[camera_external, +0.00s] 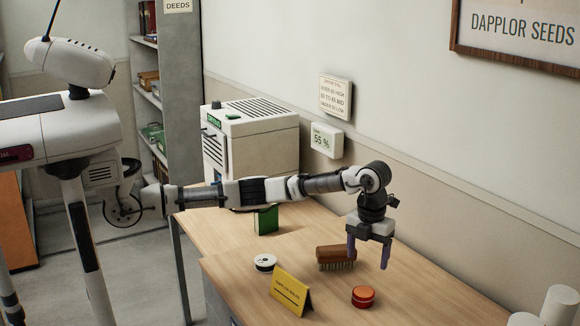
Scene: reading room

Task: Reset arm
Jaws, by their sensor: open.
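My arm reaches out to the right over the wooden table. My gripper (369,253) points down with its two purple fingers apart and nothing between them. It hangs over the table at the right, close to a brown brush (336,257). In this view the left finger is right beside the brush's right end; I cannot tell whether they touch.
The wooden table (225,266) holds a yellow folded sign (290,291), a round white-and-black item (265,262), an orange-red round tin (363,297) and a green item (266,219). A white machine (250,145) stands at the back against the wall.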

